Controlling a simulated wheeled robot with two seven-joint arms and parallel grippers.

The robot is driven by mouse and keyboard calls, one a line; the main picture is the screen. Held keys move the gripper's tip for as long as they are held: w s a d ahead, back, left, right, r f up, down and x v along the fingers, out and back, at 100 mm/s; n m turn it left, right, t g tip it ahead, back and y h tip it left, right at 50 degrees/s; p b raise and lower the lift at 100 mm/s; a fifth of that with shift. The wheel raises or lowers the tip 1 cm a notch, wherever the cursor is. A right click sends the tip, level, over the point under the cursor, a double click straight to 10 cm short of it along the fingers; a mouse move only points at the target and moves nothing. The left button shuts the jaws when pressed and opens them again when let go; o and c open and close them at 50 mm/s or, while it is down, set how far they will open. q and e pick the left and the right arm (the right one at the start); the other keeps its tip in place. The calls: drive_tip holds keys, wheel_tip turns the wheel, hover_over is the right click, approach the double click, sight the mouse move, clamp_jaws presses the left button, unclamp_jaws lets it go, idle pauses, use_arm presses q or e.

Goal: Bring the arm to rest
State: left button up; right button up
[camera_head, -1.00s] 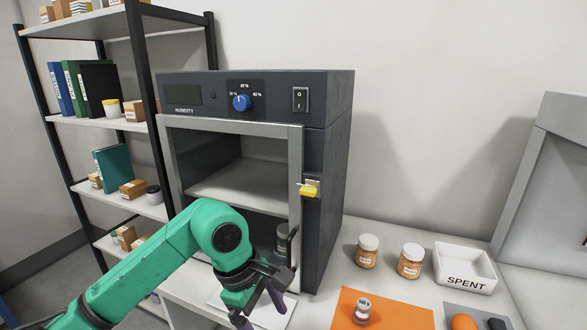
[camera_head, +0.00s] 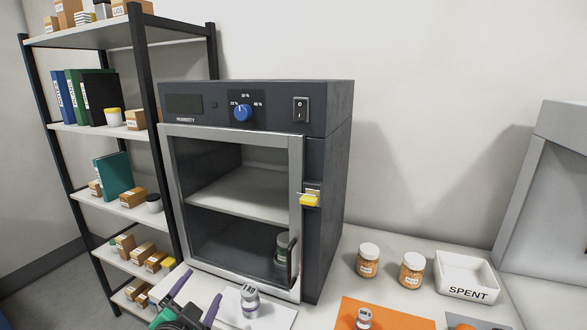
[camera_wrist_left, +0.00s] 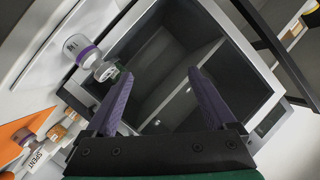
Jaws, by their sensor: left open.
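My left gripper (camera_head: 191,302) shows at the bottom of the head view, low in front of the humidity cabinet (camera_head: 328,190). Its two purple fingers stand apart with nothing between them; in the left wrist view the fingers (camera_wrist_left: 160,95) also frame empty space, with the cabinet beyond. The cabinet's glazed door looks closed in its frame, with a dark handle (camera_head: 292,262) at its right edge. A jar (camera_head: 283,247) stands inside at the lower right. My right gripper is not in view.
Two jars (camera_head: 368,260) with orange-brown contents stand beside a white SPENT tray (camera_head: 440,284). A shelf rack (camera_head: 95,130) stands at left. A yellow latch (camera_head: 310,199) sticks out from the cabinet's right side.

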use_arm(q)
drive_tip(key=s+a+f+n+g, duration=0.25)
drive_tip(key=s+f+g, duration=0.35)
drive_tip(key=s+f, duration=0.4)
drive_tip(key=s+a+f+n+g, duration=0.1)
drive_tip(key=s+f+n+g, duration=0.4)
drive_tip(key=s+f, duration=0.45)
wheel_tip(320, 180, down, 22)
drive_tip(key=s+m+g, duration=0.1)
drive_tip(key=s+g, duration=0.1)
drive_tip(key=s+a+f+g, duration=0.1)
drive_tip(key=s+a+f, duration=0.2)
drive_tip(key=s+f, duration=1.2)
drive_tip(key=s, duration=0.2)
drive_tip(key=shift+s+f, duration=0.3)
